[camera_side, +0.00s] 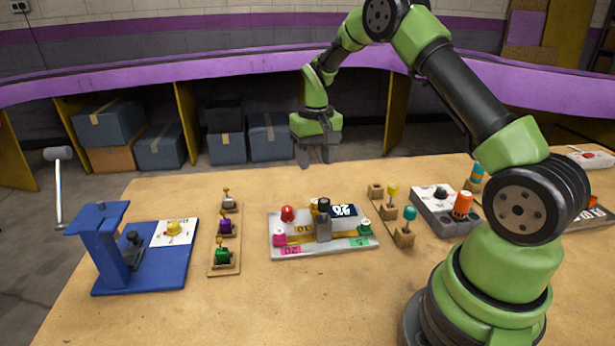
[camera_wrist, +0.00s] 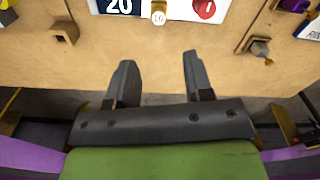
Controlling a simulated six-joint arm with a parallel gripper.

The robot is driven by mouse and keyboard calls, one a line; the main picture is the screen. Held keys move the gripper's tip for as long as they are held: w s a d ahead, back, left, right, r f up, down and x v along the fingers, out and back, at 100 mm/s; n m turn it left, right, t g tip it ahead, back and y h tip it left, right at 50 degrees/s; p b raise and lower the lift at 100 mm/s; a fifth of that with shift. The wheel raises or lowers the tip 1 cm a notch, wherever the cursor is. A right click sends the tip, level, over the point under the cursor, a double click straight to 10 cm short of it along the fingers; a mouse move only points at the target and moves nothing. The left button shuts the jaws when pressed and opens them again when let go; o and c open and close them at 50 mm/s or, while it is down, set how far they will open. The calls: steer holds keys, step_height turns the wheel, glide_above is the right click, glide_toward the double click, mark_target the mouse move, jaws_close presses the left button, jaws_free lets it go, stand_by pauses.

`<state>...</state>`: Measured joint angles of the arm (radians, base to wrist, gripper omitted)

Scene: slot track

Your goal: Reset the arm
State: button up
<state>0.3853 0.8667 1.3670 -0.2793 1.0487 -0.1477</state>
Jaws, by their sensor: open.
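My gripper (camera_side: 316,156) hangs from my green arm above the far edge of the table in the side view, fingers pointing down. In the wrist view my gripper (camera_wrist: 155,75) shows two dark fingers spread apart with nothing between them. The slot track board (camera_side: 330,246) lies in the middle of the table, apart from the gripper. It carries a red knob (camera_side: 288,213), a green knob (camera_side: 365,226), a pink knob (camera_side: 280,233) and a dark upright piece (camera_side: 323,228). Part of the board (camera_wrist: 180,8) shows at the top of the wrist view.
A blue press-like fixture (camera_side: 105,245) stands at the left, beside a wooden strip with coloured knobs (camera_side: 224,262). Wooden holders with yellow and teal knobs (camera_side: 404,238) and a grey box with an orange knob (camera_side: 434,216) stand at the right. The table's front middle is clear.

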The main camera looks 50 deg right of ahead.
steer(key=s+a+r+t, duration=0.1)
steer(key=s+a+r, duration=0.2)
steer(key=a+r, duration=0.15)
steer(key=s+a+r+n+t, duration=0.1)
steer(key=s+a+r, duration=0.15)
steer(key=r, duration=0.35)
steer(key=s+a+r+t, duration=0.2)
steer(key=a+r, duration=0.2)
steer(key=r, duration=0.2)
steer(key=s+a+r+t+y, duration=0.1)
steer(key=s+a, duration=0.2)
steer(key=s, duration=0.4)
steer(key=s+a+r+n+t+y, duration=0.1)
steer(key=s+a+t, duration=0.1)
steer(key=s, duration=0.5)
steer(key=shift+a, duration=0.7)
